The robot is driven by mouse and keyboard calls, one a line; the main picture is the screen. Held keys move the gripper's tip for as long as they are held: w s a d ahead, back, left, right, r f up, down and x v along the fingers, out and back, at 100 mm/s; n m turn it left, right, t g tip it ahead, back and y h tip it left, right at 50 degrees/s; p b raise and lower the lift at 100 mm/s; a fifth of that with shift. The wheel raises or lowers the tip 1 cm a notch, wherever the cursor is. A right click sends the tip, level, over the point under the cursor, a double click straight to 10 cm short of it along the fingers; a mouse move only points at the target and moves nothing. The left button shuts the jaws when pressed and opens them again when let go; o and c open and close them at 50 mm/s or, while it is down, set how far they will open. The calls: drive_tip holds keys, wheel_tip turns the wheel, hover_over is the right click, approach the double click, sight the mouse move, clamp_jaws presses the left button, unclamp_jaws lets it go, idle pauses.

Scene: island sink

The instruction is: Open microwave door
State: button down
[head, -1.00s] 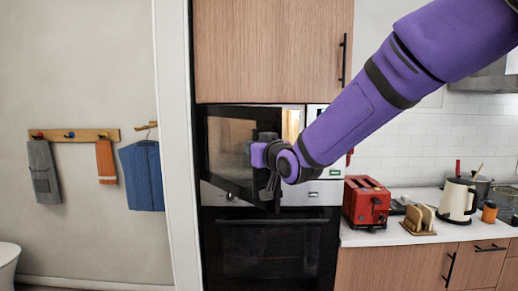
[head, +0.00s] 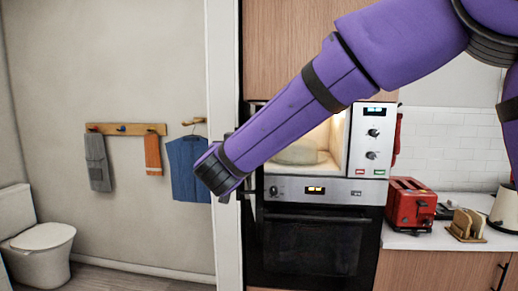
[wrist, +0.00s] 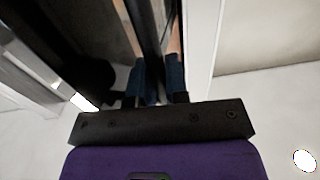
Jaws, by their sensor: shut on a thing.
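The door is swung out to the left and is mostly hidden behind my arm in the head view. In the wrist view, my gripper (wrist: 161,78) has its two dark blue fingers on either side of the dark door edge (wrist: 150,35), shut on it. My fingers are hidden in the head view behind the end of my arm, left of the microwave.
A white door frame (head: 224,60) stands close by my gripper on the left. An oven (head: 310,245) sits below the microwave. A red toaster (head: 410,204) and a toast rack (head: 466,224) stand on the counter at right. A toilet (head: 38,238) is far left.

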drive_tip(key=w+a+m+g+h, duration=0.1)
drive_tip(key=a+h, duration=0.3)
drive_tip(key=a, duration=0.4)
drive_tip(key=shift+w+a+m, duration=0.2)
drive_tip(key=shift+a+m, duration=0.15)
drive_tip(key=shift+m, duration=0.55)
drive_tip(key=shift+r, duration=0.1)
drive_tip(key=c, duration=1.1)
unclamp_jaws()
drive_tip(key=shift+c, duration=0.2)
drive_tip(key=shift+s, duration=0.1)
drive_tip(key=v, duration=1)
drive_tip(key=shift+s+a, duration=0.15)
drive_tip(key=shift+s, duration=0.05)
